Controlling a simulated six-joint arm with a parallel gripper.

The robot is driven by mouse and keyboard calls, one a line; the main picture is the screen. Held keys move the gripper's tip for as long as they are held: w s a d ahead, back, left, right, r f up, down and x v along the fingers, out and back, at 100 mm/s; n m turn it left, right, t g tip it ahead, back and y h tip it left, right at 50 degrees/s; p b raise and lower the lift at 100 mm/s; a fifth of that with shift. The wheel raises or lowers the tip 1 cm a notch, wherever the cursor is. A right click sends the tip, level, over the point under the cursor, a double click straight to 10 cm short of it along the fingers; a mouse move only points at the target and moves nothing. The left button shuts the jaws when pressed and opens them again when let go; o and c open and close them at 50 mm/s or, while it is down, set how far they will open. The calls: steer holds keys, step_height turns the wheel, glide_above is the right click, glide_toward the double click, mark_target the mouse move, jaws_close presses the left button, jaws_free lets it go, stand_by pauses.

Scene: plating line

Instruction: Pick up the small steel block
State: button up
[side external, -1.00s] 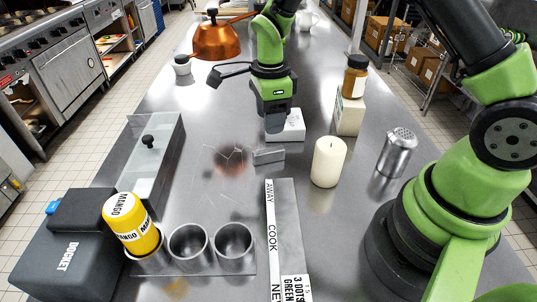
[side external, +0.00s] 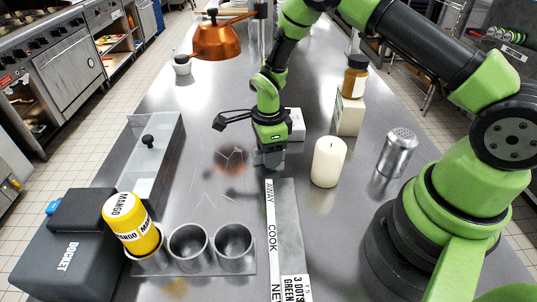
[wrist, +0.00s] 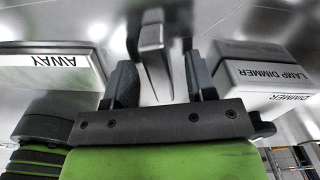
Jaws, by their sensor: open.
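The small steel block (wrist: 152,45) stands between the fingers of my gripper (wrist: 160,76) in the wrist view. The jaws are open, with a gap on each side of the block. In the side external view my gripper (side external: 270,160) is low over the steel counter and hides the block there.
The rail labelled AWAY (side external: 284,225) lies just in front of my gripper. The white LAMP DIMMER box (side external: 297,124) is close behind it. A candle (side external: 328,161) stands to the right, steel cups (side external: 189,246) at front left, and a lidded clear bin (side external: 152,165) to the left.

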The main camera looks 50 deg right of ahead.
jaws_close()
